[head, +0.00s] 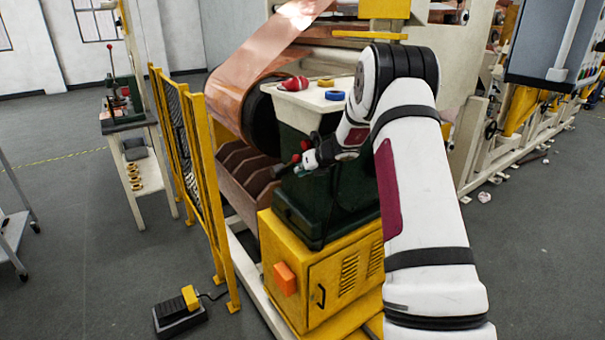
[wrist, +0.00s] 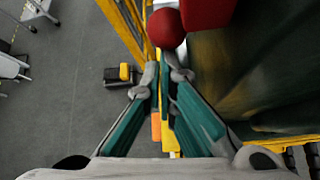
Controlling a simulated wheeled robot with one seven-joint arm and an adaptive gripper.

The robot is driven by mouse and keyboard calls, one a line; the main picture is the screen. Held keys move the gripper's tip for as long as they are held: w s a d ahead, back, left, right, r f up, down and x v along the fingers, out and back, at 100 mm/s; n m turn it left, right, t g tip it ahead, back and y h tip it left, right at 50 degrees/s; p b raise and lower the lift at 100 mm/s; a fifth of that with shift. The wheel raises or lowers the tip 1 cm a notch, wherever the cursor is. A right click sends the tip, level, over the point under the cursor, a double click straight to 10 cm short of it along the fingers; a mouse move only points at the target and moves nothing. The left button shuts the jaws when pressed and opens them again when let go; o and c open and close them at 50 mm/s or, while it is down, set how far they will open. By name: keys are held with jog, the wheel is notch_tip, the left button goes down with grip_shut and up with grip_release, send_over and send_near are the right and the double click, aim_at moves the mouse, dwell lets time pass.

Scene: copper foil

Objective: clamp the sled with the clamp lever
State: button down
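In the head view a dark green machine body (head: 332,195) stands on a yellow cabinet, with a pale top plate. A small red ball knob (head: 305,144) shows on its left side, just above my gripper (head: 303,163). In the wrist view a red ball (wrist: 166,28) and a red block (wrist: 207,12) sit just beyond my fingertips (wrist: 164,72). The fingers are close together, with a narrow gap where yellow shows through. I cannot tell whether anything thin is held between them. Which part is the sled is not clear, and the lever's stem is hidden.
A yellow mesh guard (head: 195,165) stands left of the machine. A foot pedal (head: 180,310) lies on the floor. Copper foil (head: 262,65) runs down to a roll behind. The floor at left is mostly open.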

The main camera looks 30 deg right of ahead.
jog(key=shift+w+r, duration=0.35)
jog(key=shift+r, duration=0.25)
jog(key=shift+w+r, duration=0.35)
jog(key=shift+r, duration=0.2)
jog(key=v, duration=0.7)
jog(key=shift+s, duration=0.25)
jog(key=a+f+m+t+y+b, duration=0.3)
jog(key=a+f+y, duration=0.4)
jog(key=a+f, duration=0.55)
jog(key=s+d+m+t+h, duration=0.2)
jog(key=d+m+t+h, duration=0.3)
jog(key=m, duration=0.3)
jog(key=s+d+m+t+h+b, duration=0.1)
jog(key=s+d+m+t+h, duration=0.2)
jog(key=d+m+t+h, duration=0.2)
jog(key=f+m+h, duration=0.1)
jog(key=m+h, duration=0.1)
jog(key=m, duration=0.2)
jog(key=shift+h, duration=0.4)
